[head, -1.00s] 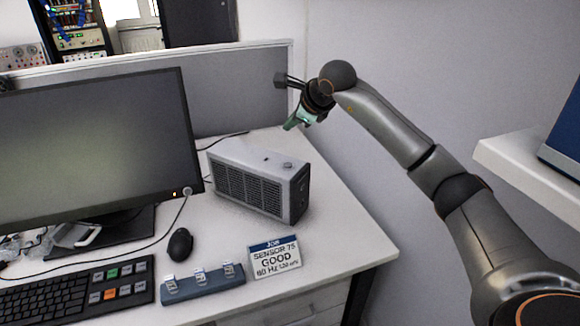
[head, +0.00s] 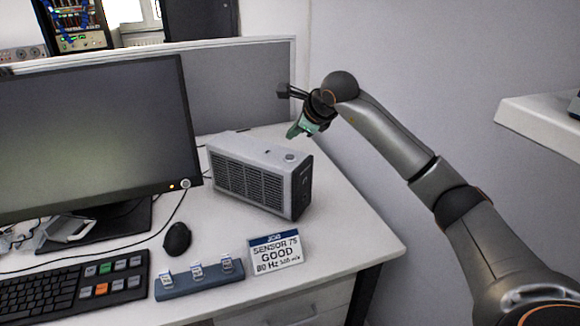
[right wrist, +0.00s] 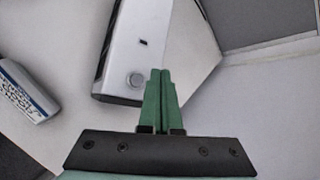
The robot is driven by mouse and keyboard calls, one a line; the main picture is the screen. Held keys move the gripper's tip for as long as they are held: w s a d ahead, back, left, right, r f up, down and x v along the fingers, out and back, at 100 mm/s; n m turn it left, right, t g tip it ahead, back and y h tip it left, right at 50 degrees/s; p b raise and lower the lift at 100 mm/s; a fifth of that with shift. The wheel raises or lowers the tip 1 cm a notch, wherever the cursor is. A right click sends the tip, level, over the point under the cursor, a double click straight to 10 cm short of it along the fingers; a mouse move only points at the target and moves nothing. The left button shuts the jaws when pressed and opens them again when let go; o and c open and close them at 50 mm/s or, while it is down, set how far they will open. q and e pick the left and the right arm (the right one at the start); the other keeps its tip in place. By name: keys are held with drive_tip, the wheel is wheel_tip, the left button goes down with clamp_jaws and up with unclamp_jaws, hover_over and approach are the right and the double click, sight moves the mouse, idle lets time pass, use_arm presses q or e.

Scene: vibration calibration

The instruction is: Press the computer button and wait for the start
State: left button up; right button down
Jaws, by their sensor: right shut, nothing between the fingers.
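The computer (head: 262,172) is a small grey box with a dark grille, standing on the desk right of the monitor. Its round button (head: 289,156) is on the top face near the right end. The computer (right wrist: 160,40) also shows in the right wrist view, with the round button (right wrist: 134,80) left of my fingertips. My right gripper (head: 292,133) has green fingers, shut and empty, above and behind the button end of the computer. In the wrist view the shut fingers (right wrist: 160,75) overlap the computer's edge; contact cannot be told. My left gripper is not in view.
The monitor (head: 90,140) is dark with a small orange light. A keyboard (head: 50,292), mouse (head: 177,238), blue sensor holder (head: 200,282) and job card (head: 275,254) lie in front. A grey partition (head: 235,85) stands behind. A white shelf (head: 540,122) is at right.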

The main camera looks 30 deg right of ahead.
sight(290, 157)
wheel_tip(290, 157, down, 3)
drive_tip(key=shift+r+b, duration=0.1)
drive_tip(key=shift+b, duration=0.4)
drive_tip(key=shift+f, duration=0.3)
idle(1.2)
drive_tip(key=shift+f+b, duration=0.35)
drive_tip(key=shift+f, duration=0.05)
